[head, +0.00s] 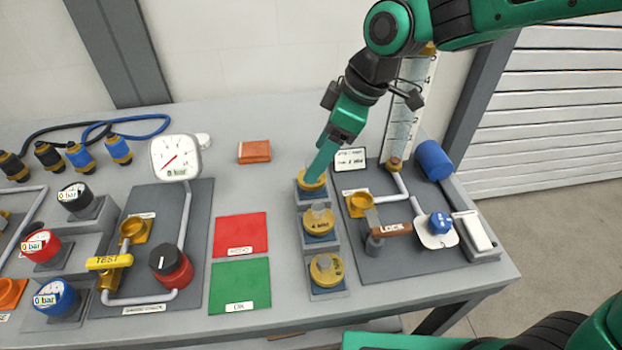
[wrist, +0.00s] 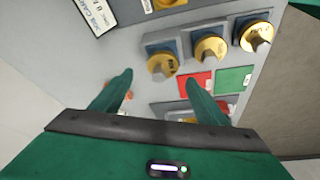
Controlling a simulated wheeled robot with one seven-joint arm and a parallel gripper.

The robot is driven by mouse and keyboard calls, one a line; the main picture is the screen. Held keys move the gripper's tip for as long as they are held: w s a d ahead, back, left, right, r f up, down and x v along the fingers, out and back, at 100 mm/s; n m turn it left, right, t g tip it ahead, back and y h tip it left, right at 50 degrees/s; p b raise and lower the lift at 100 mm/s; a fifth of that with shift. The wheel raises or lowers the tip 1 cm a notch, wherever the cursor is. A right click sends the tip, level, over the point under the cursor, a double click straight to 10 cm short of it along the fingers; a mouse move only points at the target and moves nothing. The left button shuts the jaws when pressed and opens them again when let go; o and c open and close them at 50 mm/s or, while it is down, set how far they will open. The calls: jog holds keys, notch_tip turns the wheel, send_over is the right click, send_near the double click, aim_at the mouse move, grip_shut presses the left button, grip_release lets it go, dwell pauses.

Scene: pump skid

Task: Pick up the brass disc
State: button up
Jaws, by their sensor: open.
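Three brass discs with raised grips sit in a row on grey stepped stands with blue seats. In the head view they are the far disc (head: 312,184), the middle disc (head: 319,222) and the near disc (head: 326,270). The middle and near ones carry labels too small to read surely. My gripper (head: 319,174) is open and empty, at the far disc and partly covering it. In the wrist view, the far disc (wrist: 163,66) shows between and beyond the fingertips of my gripper (wrist: 160,84). Contact cannot be told.
Red (head: 240,235) and green (head: 240,287) mats lie left of the discs. A panel with a LOCK lever (head: 391,230) and a clear tube stands close on the right. A gauge (head: 176,157) and an orange block (head: 254,152) are further left.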

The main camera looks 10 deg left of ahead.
jog(key=x, duration=0.4)
jog(key=shift+s+f, duration=0.15)
jog(key=shift+f, duration=0.05)
jog(key=c, duration=1.2)
jog(key=shift+c, duration=0.3)
jog(key=shift+a+r, duration=0.1)
jog(key=shift+r, duration=0.1)
jog(key=shift+r, duration=0.65)
notch_tip(320, 180, up, 3)
jog(key=shift+f, duration=0.2)
jog(key=s+a+r, duration=0.6)
jog(key=s+r, duration=0.1)
jog(key=s, duration=0.3)
